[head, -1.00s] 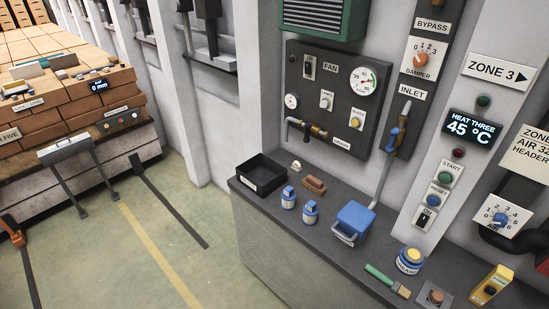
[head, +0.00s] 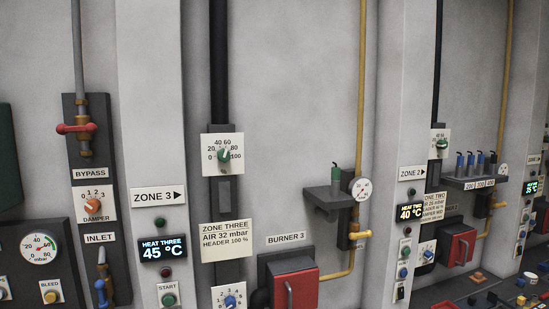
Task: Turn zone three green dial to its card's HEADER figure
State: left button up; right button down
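The zone three green dial (head: 224,155) sits on a white plate marked 0 to 100, on a dark pipe to the right of the ZONE 3 sign (head: 158,197). Its pointer seems to lie toward the upper right, around 60 to 80, but it is too small to read surely. Below it, the zone three card (head: 227,241) reads AIR 32 mbar and HEADER 100 %. Neither of my grippers is in view.
A display (head: 163,249) reads HEAT THREE 45 °C. A blue dial (head: 230,301) is below the card. The red BURNER 3 box (head: 293,290) and a grey shelf (head: 330,199) are to the right. A second green dial (head: 442,144) is above zone two.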

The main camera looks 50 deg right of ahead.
aim_at(224, 156)
jog(key=z, duration=1.45)
